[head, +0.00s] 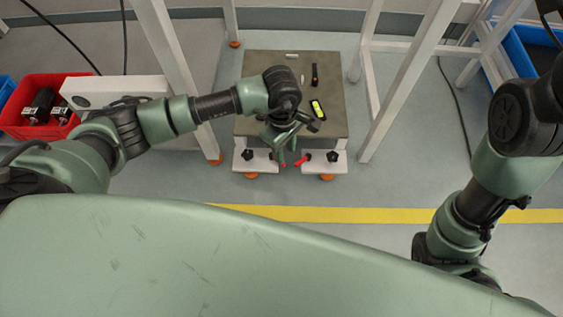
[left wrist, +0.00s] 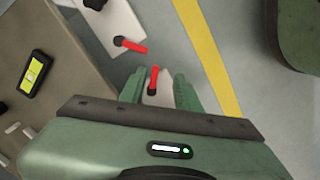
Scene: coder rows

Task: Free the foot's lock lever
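Two red lock levers show on the white feet of a small stand. The left red lever (left wrist: 154,78) stands between the two green fingers of my left gripper (left wrist: 158,90), with gaps on both sides. In the head view my left gripper (head: 287,155) is over the front edge of the stand and partly hides that lever. The right red lever (head: 304,158) is clear of the gripper and also shows in the left wrist view (left wrist: 131,45). The left gripper is open. My right gripper is out of view.
The stand's grey-brown top (head: 265,70) carries a yellow level (head: 317,109) and a black tool (head: 314,75). White frame legs rise on both sides. A red bin (head: 40,85) sits at left. The floor before the stand is clear up to a yellow line (head: 330,214).

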